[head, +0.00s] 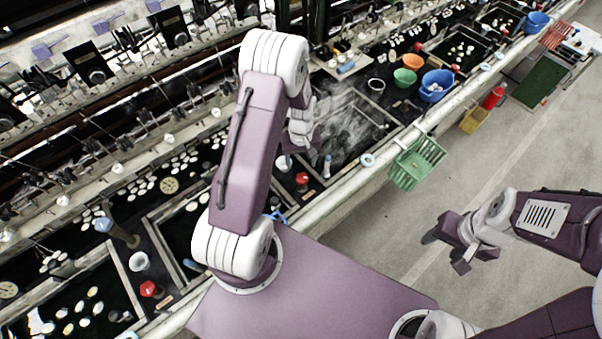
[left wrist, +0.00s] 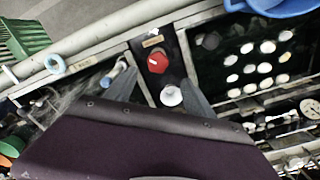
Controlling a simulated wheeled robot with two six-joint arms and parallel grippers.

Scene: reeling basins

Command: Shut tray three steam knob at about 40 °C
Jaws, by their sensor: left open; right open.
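A red knob (head: 302,178) stands on the dark strip at the front of a steaming basin (head: 345,125). In the left wrist view the red knob (left wrist: 158,60) has a light mark on top. My left gripper (head: 302,143) is open over this strip, partly hidden by my arm. Its fingers (left wrist: 160,92) show above the strip, apart from the knob, with a small white cup (left wrist: 171,95) between them. Another red knob (head: 150,288) is at the nearer basin on the left. My right gripper (head: 446,250) is open and empty above the floor. I cannot read any temperature.
A green basket (head: 417,163) hangs on the front rail. Green, orange and blue bowls (head: 437,86) stand further right. A round gauge (head: 170,185) lies left.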

